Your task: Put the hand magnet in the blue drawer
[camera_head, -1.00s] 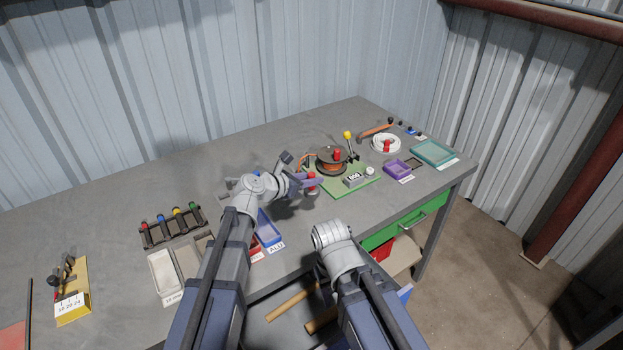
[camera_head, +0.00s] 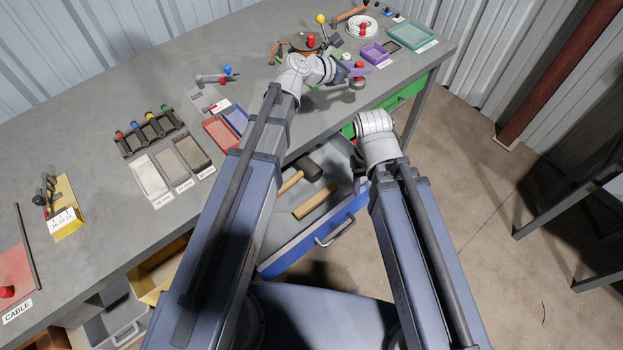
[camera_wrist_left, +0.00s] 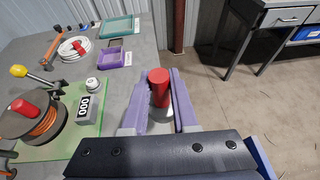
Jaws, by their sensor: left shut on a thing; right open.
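The hand magnet (camera_head: 358,82) has a red grip and a round grey base. My left gripper (camera_head: 362,72) is shut on it and holds it near the table's front edge, above the green drawer. In the left wrist view, the red grip (camera_wrist_left: 158,87) stands between the two purple fingers. The blue drawer (camera_head: 298,250) is open below the tabletop, left of the magnet. A dark-headed mallet and a wooden handle (camera_head: 316,201) lie inside it. My right gripper (camera_head: 359,182) is open beside the drawer's right end, mostly hidden behind its wrist.
The green drawer (camera_head: 406,91) is under the table's right part. The spool (camera_wrist_left: 38,118) and counter (camera_wrist_left: 88,107) stand on a green mat. A purple tray (camera_head: 374,53) and teal tray (camera_head: 414,36) are farther right. Red and blue trays sit beside my left arm.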

